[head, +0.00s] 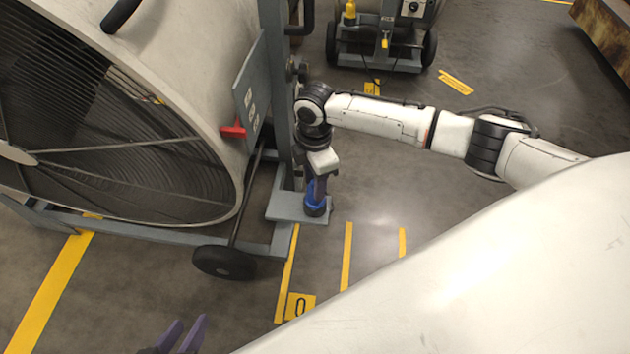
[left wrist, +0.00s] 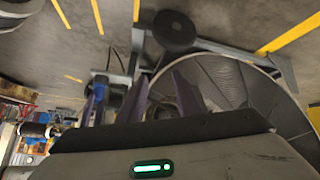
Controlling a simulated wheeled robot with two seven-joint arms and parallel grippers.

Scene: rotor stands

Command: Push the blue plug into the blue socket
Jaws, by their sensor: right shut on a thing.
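The blue plug (head: 315,208) stands upright at the small grey ledge (head: 283,207) of the stand, below my right gripper (head: 317,190). My right gripper points down and is shut on the plug. In the left wrist view, blue (left wrist: 98,88) shows small and partly hidden behind a finger. I cannot make out the blue socket separately, nor whether the plug touches the ledge. My left gripper (head: 190,323) is open and empty at the bottom edge of the head view; its purple fingers also stand apart in the left wrist view (left wrist: 160,88).
The large caged rotor (head: 110,130) fills the left on its grey stand. An upright panel (head: 250,90) with a red handle (head: 233,131) stands beside it. A black wheel (head: 224,262) sits below. A wheeled cart (head: 380,60) is at the back. Striped floor on the right is clear.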

